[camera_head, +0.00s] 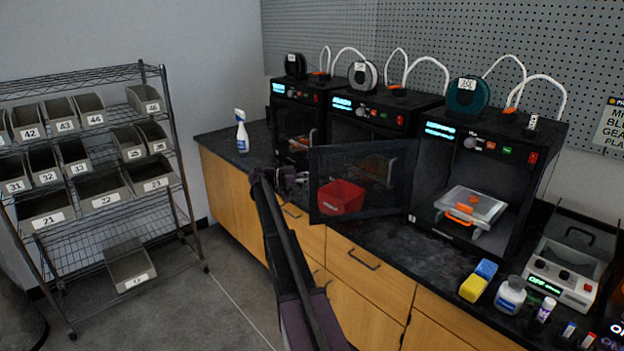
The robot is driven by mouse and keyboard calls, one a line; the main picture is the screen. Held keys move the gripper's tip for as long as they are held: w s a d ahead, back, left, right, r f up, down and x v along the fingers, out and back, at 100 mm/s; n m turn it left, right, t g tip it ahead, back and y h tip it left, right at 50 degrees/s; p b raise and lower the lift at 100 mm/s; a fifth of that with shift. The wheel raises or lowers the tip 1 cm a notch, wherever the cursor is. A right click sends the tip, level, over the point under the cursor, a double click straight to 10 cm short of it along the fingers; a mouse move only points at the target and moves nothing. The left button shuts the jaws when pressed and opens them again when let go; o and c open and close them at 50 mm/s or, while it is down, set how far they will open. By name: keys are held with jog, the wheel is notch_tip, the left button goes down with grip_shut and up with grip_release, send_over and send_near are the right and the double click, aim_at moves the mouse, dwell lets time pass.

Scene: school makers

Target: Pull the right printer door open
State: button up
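The right printer (512,143) is a black box on the counter. Its dark see-through door (364,160) stands wide open, swung out to the left from the left side of the opening. Inside, a light build plate with orange parts (470,208) is in plain view. My arm reaches up from the bottom middle, and my gripper (292,180) is at its far end, left of the door's free edge. The gripper is small, dark and partly hidden by the arm. I cannot tell whether its fingers are open or whether it touches the door.
A red bin (341,196) shows at the door, apparently through its panel. Two more printers (372,118) (298,112) stand to the left. A spray bottle (242,135), sponges (478,281) and a grey power unit (566,268) are on the counter. A bin rack (100,75) stands left; floor between is free.

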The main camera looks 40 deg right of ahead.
jog(key=shift+w+a, duration=0.1)
dwell(0.3)
jog(key=v, duration=1.1)
jog(key=shift+w+a, duration=0.2)
jog(key=shift+a, duration=0.15)
jog(key=s+a+f+n+t+y+p, duration=0.2)
jog(key=s+a+n+y, duration=0.3)
jog(key=s+a+n, duration=0.3)
jog(key=s+a+f+n+t+y+p, duration=0.3)
jog(key=s+a+n, duration=0.5)
jog(key=s+a, duration=0.6)
jog(key=s+a+f+n+t+y+p, duration=0.3)
jog(key=s+a+n, duration=0.6)
jog(key=a, duration=0.6)
notch_tip(320, 180, down, 2)
jog(key=s+t+y, duration=0.2)
jog(key=y, duration=0.1)
jog(key=shift+f+t+y, duration=0.25)
jog(key=shift+t+y, duration=0.05)
jog(key=shift+s, duration=0.15)
